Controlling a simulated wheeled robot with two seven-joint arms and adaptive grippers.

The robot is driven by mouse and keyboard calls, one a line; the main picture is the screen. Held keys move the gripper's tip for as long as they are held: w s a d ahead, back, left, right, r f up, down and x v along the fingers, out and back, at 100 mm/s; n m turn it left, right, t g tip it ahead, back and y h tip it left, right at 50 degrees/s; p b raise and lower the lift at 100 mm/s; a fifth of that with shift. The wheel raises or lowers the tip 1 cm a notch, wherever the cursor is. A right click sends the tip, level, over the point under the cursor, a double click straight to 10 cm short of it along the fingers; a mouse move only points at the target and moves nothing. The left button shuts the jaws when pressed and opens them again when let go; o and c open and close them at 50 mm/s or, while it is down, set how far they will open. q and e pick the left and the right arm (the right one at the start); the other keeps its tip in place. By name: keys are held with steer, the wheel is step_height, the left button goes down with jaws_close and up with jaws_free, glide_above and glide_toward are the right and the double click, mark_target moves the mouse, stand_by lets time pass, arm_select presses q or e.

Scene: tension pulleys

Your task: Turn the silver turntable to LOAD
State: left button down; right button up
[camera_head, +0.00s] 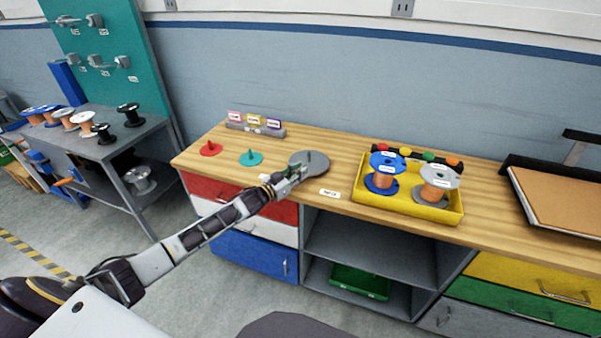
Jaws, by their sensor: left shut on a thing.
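The silver turntable (318,158) is a grey disc with a small upright post, lying flat on the wooden bench top left of the yellow tray. My left gripper (297,174) reaches in from the left and is shut at the turntable's front left edge. The exact grip is too small to make out. A white label (330,193) lies on the bench just in front of the turntable; its text is too small to read surely. My right gripper does not show.
A red disc (211,149) and a teal disc (251,158) with posts lie left of the turntable. A yellow tray (450,214) with a blue spool (384,172) and a silver spool (437,184) stands to the right. Behind the discs is a grey block with cards (256,129).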

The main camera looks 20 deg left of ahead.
arm_select(q)
steer(key=c, duration=1.3)
jaws_free()
steer(key=shift+a, duration=0.15)
steer(key=shift+s, duration=0.2)
steer(key=v, duration=1.1)
steer(key=shift+s+a, duration=0.15)
steer(key=shift+s, duration=0.1)
